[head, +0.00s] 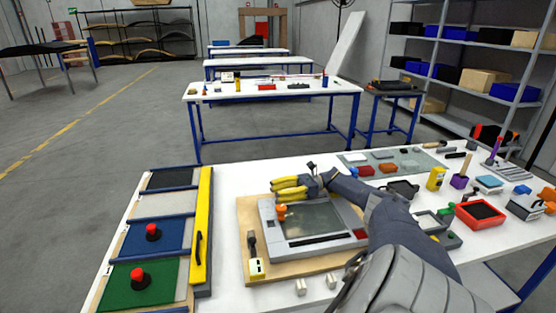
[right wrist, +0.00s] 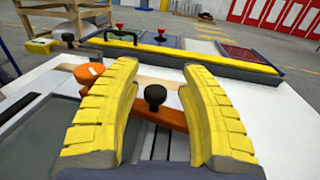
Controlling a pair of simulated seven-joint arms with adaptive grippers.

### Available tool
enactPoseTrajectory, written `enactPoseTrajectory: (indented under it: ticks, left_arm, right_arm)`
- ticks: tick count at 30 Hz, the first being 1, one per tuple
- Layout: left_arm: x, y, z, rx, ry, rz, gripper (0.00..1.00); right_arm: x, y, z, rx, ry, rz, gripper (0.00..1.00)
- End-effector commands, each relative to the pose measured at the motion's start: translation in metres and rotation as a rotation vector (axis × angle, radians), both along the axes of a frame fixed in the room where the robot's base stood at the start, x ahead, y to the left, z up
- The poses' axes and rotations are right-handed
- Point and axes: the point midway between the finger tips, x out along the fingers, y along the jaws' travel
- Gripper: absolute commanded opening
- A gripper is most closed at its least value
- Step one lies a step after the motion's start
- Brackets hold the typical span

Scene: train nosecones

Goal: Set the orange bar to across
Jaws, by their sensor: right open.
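The orange bar (right wrist: 172,116) lies on a grey device (head: 330,242), running diagonally in the right wrist view from a round orange end (right wrist: 89,72) at left down to the right. A black knob (right wrist: 155,97) stands upright on it. In the head view only a small orange part (head: 282,208) shows; my right gripper hides the rest. My right gripper (head: 275,190) has yellow padded fingers and is open over the bar. In the right wrist view its fingers (right wrist: 158,66) are apart on either side of the knob, with visible gaps. My left gripper is not in view.
The device sits on a wooden board (head: 244,222) on the white table. A yellow rail with a black handle (head: 197,248) and panels with red knobs (head: 138,275) are left. Small parts, a red tray (head: 481,213) and a yellow block (head: 436,178) crowd the right.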

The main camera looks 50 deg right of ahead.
Motion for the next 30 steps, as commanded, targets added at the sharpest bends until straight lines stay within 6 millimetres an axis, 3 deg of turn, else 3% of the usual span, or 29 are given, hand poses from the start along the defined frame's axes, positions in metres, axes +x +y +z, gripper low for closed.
enactPoseTrajectory:
  ticks: [8,21,30]
  left_arm:
    - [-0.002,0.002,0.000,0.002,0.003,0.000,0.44]
    - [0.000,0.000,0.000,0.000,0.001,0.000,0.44]
    - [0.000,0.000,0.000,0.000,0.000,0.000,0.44]
  right_arm:
    - [-0.001,0.000,0.007,-0.003,0.003,0.002,0.42]
    - [-0.001,0.000,0.073,-0.002,0.002,0.002,0.42]
    - [0.000,0.000,0.097,-0.001,0.001,0.000,0.42]
